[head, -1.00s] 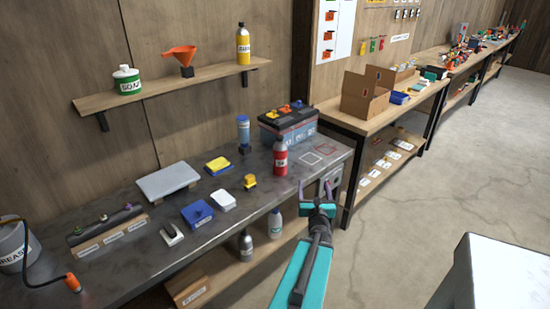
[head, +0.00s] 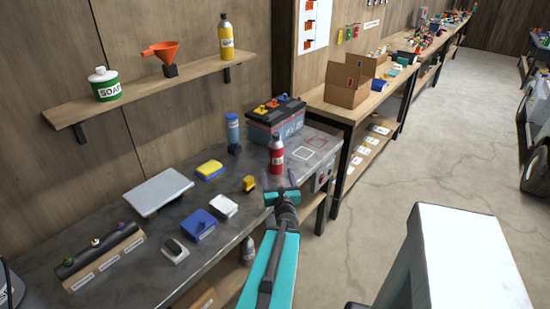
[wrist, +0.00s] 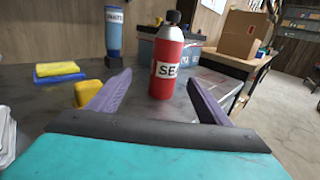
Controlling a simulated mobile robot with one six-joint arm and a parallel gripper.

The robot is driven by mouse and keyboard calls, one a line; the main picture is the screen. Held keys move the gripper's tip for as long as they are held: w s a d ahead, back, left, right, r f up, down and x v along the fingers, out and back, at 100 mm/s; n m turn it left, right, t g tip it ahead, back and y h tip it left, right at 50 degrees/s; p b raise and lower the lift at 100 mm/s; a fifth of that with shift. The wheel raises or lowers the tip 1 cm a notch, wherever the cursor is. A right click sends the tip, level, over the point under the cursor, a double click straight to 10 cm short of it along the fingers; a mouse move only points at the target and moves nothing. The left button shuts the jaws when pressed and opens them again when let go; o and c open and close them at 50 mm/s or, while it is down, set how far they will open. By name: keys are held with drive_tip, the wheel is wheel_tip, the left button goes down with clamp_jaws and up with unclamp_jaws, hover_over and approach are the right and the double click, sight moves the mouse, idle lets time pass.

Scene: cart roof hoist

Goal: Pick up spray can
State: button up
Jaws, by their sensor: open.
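The spray can is most likely the red can (head: 277,155) with a dark cap and a white label, standing upright on the dark workbench. In the wrist view the red can (wrist: 167,64) stands ahead, between the two purple fingers but beyond their tips. My gripper (head: 281,183) is just in front of the can in the head view. In the wrist view my gripper (wrist: 157,82) is open and empty, with a gap to the can. The can's base shows on the bench top.
A car battery (head: 275,118) and a blue bottle (head: 233,132) stand behind the can. A yellow block (head: 249,183) sits left of it. The workbench (head: 100,215) holds several other items. A shelf (head: 150,88) hangs above. Bare bench lies right of the can.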

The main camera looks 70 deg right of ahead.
drive_tip(key=shift+s+d, duration=0.15)
drive_tip(key=shift+s, duration=0.2)
drive_tip(key=shift+d+f+b, duration=0.1)
drive_tip(key=shift+b, duration=0.2)
